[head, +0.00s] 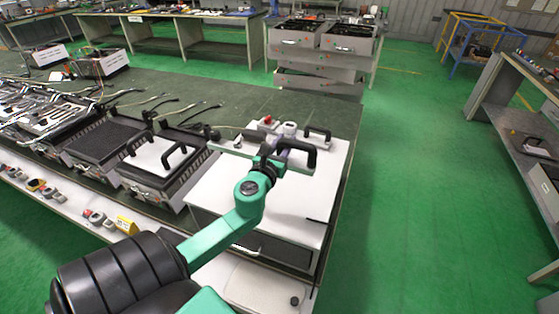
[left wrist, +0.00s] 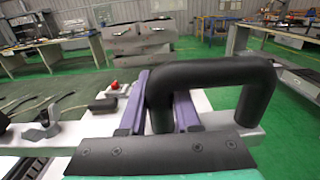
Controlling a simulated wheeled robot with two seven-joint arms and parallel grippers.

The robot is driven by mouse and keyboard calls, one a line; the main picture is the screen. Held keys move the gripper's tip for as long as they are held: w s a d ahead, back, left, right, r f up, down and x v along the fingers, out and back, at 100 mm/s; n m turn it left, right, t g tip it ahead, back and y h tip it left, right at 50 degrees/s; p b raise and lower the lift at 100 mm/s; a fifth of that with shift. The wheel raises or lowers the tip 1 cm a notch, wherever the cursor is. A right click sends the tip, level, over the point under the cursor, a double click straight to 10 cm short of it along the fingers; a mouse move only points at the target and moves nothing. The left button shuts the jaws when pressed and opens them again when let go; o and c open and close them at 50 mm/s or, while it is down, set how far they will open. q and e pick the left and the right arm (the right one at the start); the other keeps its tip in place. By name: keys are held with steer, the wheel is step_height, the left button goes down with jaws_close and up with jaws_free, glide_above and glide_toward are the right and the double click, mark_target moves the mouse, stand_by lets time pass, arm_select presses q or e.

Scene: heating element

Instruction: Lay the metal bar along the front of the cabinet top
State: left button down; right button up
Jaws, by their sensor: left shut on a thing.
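The cabinet (head: 292,205) has a white flat top and stands at the right end of the long bench. My left gripper (head: 270,157) is above the back part of this top. In the left wrist view, its two purple fingers (left wrist: 160,105) are closed around the near leg of a black arched handle (left wrist: 215,74). The handle also shows in the head view (head: 299,147). A pale metal bar (left wrist: 248,138) shows under the handle. My wrist hides much of the bar, and I cannot tell whether it touches the top. My right gripper is out of view.
A red button (head: 267,120) and another black handle (head: 318,132) are at the back of the cabinet. Open griddle units (head: 105,145) line the bench to the left. The front of the top is mostly bare. Green floor lies to the right.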

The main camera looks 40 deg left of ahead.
arm_select(q)
steer(key=a, duration=0.2)
steer(key=b, duration=1.6)
glide_above(277, 186)
steer(key=s+d, duration=0.2)
steer(key=d, duration=0.2)
steer(key=f, duration=1.9)
steer(key=shift+s+f, duration=0.1)
steer(key=shift+s, duration=0.1)
steer(key=shift+r+p, duration=0.2)
steer(key=shift+p, duration=0.25)
steer(key=c, duration=1)
jaws_free()
steer(key=shift+f, duration=0.15)
steer(key=o, duration=0.4)
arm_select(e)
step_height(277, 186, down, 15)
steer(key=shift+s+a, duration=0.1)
